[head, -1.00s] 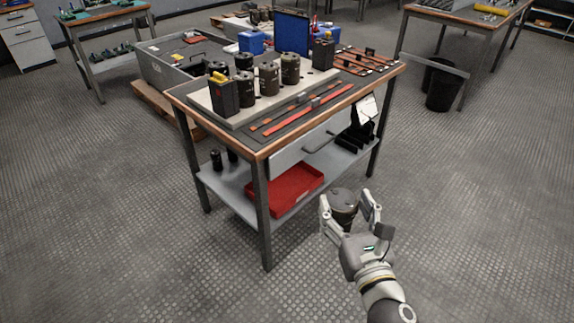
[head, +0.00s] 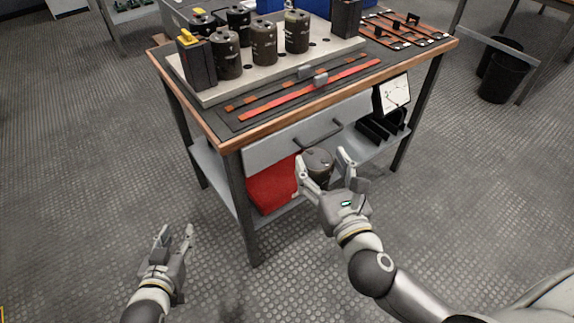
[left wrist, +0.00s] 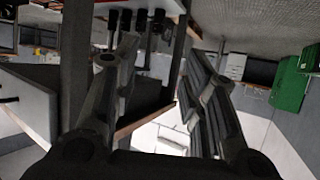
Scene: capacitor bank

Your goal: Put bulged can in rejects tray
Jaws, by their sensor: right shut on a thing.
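My right gripper (head: 325,172) is shut on a dark can (head: 318,160), held upright in front of the workbench's drawer. The gripper's fingers and palm cover the can's lower part; I cannot make out its bulge. The red tray (head: 272,188) is on the lower shelf, left of the held can and partly hidden by the bench front. My left gripper (head: 176,236) is empty, low over the floor left of the bench's front leg. Its fingers stand apart in the left wrist view (left wrist: 165,85).
On the workbench (head: 205,125), several dark cans (head: 264,42) stand on a pale plate (head: 215,92). Red and copper strips (head: 310,88) lie along the front. The bench's front leg (head: 243,215) stands between my grippers. A black bin (head: 500,75) is at the right. Floor in front is clear.

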